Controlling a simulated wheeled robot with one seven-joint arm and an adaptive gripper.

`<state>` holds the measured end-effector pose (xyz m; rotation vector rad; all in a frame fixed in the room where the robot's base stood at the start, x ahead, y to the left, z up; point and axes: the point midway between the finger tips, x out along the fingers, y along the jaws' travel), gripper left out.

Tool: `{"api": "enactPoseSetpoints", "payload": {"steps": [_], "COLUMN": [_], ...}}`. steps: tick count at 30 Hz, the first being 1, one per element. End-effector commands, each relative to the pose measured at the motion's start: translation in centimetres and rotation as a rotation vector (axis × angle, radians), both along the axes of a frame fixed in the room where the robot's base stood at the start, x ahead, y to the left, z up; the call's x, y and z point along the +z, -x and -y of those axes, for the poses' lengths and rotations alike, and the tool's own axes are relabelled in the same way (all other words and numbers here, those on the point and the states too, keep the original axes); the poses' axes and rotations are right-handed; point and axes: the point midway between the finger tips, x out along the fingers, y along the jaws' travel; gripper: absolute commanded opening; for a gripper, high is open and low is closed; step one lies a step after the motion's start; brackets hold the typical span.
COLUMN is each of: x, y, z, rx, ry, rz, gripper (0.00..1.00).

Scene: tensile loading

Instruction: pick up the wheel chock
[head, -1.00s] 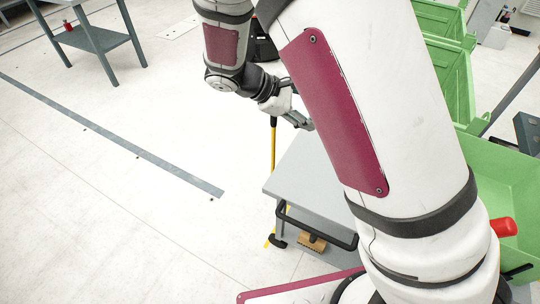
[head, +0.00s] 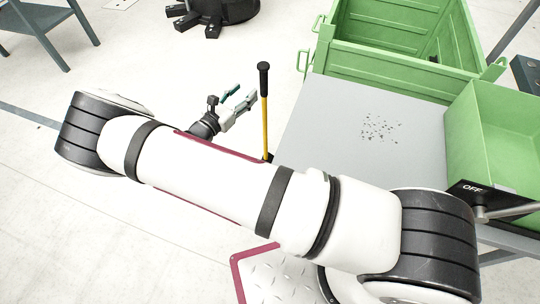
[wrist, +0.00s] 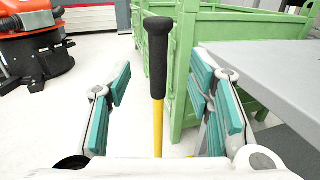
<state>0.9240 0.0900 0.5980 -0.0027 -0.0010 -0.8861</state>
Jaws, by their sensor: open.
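A yellow pole with a black grip (head: 264,105) stands upright beside the grey table, left of it. A small dark part shows at its foot, mostly behind my arm; I cannot tell whether this is the wheel chock. No chock shows clearly elsewhere. My gripper (head: 241,101) is open and empty, left of the pole in the head view, with its fingers pointing toward the pole's side. In the wrist view the black grip (wrist: 157,55) stands upright in the gap between the open teal-padded fingers of my gripper (wrist: 168,90), with no visible contact.
The grey table (head: 330,135) carries dark specks and stands close right of the pole. Green bins (head: 400,85) stand behind and right of it. An orange and black machine (wrist: 35,45) is at far left in the wrist view.

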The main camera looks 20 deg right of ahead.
Motion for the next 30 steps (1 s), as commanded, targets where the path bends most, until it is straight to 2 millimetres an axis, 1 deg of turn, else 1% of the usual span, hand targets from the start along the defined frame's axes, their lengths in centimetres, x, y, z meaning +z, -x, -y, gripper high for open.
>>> {"api": "enactPoseSetpoints", "payload": {"steps": [1,3,9,19,27,30], "x": [0.0,-0.1,-0.1,-0.1,-0.4,-0.3], "y": [-0.6,-1.5,-3.6,-4.9,-7.4,-7.9], "z": [1.0,2.0,4.6,6.1,8.8,9.3], "rx": [-0.006,-0.005,-0.005,-0.005,-0.006,-0.004], "ry": [0.001,0.000,-0.002,-0.003,-0.003,-0.003], "rz": [0.001,0.001,0.001,0.002,0.000,0.000], "gripper": [0.47,0.47,0.47,0.47,0.47,0.47]}}
